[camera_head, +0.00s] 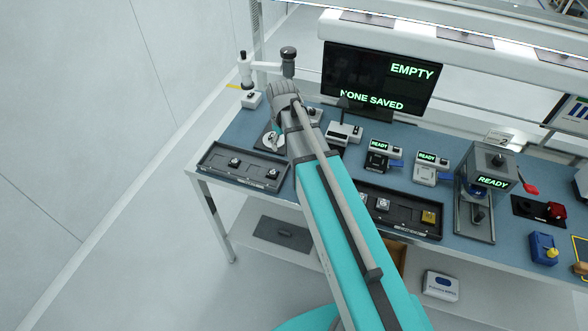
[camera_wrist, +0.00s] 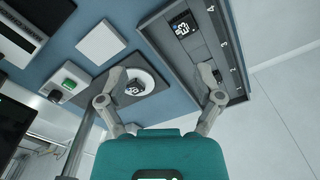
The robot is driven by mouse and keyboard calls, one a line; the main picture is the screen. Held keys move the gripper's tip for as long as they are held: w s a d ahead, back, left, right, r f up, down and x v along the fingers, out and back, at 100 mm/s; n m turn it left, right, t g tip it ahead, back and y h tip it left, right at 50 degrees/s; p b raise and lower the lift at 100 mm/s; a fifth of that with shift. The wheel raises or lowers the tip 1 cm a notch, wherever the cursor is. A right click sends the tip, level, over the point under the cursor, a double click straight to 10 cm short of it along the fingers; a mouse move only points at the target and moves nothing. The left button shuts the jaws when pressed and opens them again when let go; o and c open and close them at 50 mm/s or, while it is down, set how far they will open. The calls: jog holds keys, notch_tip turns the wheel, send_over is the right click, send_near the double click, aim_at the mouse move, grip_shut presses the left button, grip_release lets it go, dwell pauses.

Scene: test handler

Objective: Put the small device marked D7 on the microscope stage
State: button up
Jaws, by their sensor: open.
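My gripper (camera_wrist: 161,72) is open and empty in the wrist view, its fingers spread above the bench. A small black device (camera_wrist: 134,87) with a light mark lies on a round white stage (camera_wrist: 155,80), close by the left fingertip. I cannot read its mark for certain. The stage also shows in the head view (camera_head: 273,141), beside my arm. Another small marked device (camera_wrist: 183,26) sits in a dark numbered tray (camera_wrist: 159,35) beyond the right finger; its mark is unclear. In the head view the tray (camera_head: 211,156) holds two devices.
A monitor (camera_head: 378,82) reads EMPTY and NONE SAVED. A second tray (camera_head: 410,229) holds several parts right of my arm. Several small units reading READY (camera_head: 380,145) stand further right. A white flat plate (camera_wrist: 100,42) lies left of the stage.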

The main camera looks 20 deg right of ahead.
jog(key=s+m, duration=0.4)
jog(key=s, duration=0.8)
jog(key=shift+s+m, duration=0.2)
jog(key=shift+m, duration=0.1)
dwell(0.3)
